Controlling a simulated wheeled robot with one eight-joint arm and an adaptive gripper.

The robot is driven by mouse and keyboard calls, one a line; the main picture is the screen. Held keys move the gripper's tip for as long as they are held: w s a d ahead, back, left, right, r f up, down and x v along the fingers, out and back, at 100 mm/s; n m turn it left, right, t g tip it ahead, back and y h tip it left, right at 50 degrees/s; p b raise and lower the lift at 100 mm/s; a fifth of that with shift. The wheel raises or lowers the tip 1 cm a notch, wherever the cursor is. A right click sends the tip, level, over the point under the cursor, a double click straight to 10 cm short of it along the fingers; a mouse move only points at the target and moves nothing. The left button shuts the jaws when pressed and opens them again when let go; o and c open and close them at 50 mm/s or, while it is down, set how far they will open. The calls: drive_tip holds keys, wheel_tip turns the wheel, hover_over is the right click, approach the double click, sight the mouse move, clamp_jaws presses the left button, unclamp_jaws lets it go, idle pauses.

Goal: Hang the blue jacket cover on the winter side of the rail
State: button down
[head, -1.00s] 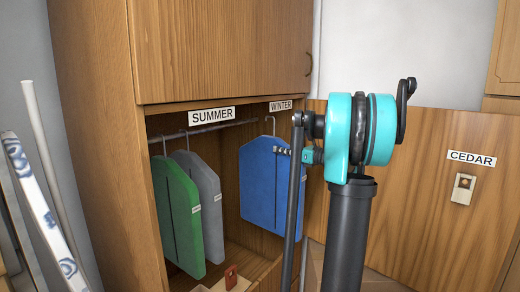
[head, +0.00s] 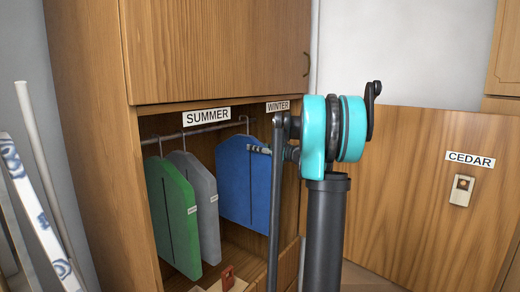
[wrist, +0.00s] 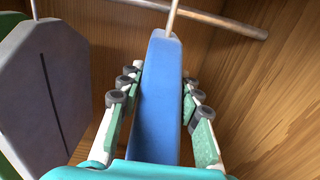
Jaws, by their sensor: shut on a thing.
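The blue jacket cover (head: 236,185) hangs upright inside the open wardrobe, right of the grey cover. My gripper (head: 258,149) holds its upper right edge; most of my gripper is hidden behind my arm. In the wrist view my fingers (wrist: 160,100) flank the blue cover (wrist: 163,75) and are shut on it. Its hook (wrist: 172,16) crosses the rail (wrist: 215,22); I cannot tell whether it rests on it. In the head view the rail (head: 205,129) runs under the SUMMER label (head: 206,116) and toward the WINTER label (head: 278,106).
A green cover (head: 175,215) and a grey cover (head: 205,205) hang below SUMMER. The grey one (wrist: 45,85) is left of my fingers. A red object (head: 227,278) lies low in the wardrobe. A panel labelled CEDAR (head: 415,200) stands at the right.

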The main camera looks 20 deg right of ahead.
sight(238, 150)
drive_tip(key=shift+x, duration=5.2)
drive_tip(key=shift+f, duration=1.45)
drive_tip(key=c, duration=1)
unclamp_jaws()
drive_tip(key=shift+f, duration=0.1)
